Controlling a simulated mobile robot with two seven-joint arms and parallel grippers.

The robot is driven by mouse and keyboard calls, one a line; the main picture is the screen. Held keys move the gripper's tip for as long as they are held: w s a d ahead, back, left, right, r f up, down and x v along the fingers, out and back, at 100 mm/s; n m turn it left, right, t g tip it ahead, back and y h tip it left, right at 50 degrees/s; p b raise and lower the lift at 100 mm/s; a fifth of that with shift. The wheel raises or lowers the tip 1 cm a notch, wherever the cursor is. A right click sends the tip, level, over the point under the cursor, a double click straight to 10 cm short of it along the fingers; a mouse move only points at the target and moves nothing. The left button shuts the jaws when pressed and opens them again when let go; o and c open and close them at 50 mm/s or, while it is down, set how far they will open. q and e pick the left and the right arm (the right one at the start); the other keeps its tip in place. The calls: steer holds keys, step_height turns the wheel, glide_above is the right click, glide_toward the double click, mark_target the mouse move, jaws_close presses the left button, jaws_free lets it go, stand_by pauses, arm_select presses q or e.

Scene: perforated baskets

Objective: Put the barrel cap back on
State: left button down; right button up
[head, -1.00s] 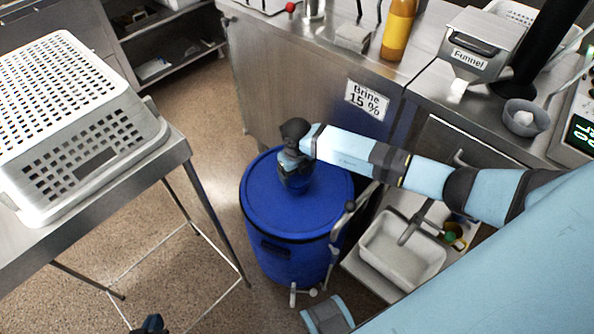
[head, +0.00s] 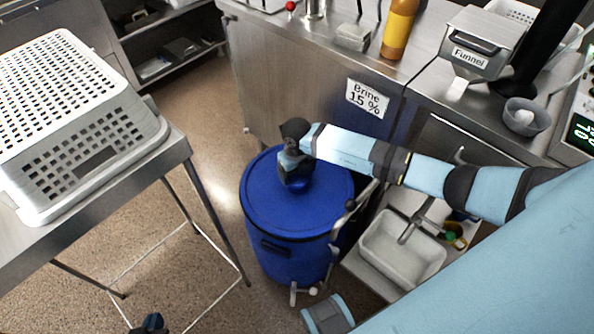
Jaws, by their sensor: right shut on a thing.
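The blue barrel (head: 292,256) stands on the floor in the middle, with its flat blue top (head: 262,205) facing up. My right gripper (head: 296,182) points down over the middle of that top and is shut on the blue barrel cap (head: 300,187). The cap shows only partly below the fingers, at or just above the barrel's top. I cannot tell whether it is seated, and the opening under it is hidden. My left gripper (head: 150,324) shows only as a small dark part at the bottom edge, and its fingers cannot be made out.
A steel table (head: 178,150) with a white perforated basket (head: 110,160) stands at the left. A steel counter (head: 290,70) with a "Brine 15 %" label (head: 367,99) is behind the barrel. A white sink basin (head: 385,258) is at its right. Floor is free left of the barrel.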

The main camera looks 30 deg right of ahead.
stand_by(0.4)
steer(key=o, duration=0.8)
steer(key=shift+c, duration=0.2)
steer(key=shift+r, duration=0.1)
steer(key=shift+r+p, duration=2.8)
steer(key=shift+r, duration=0.6)
jaws_close()
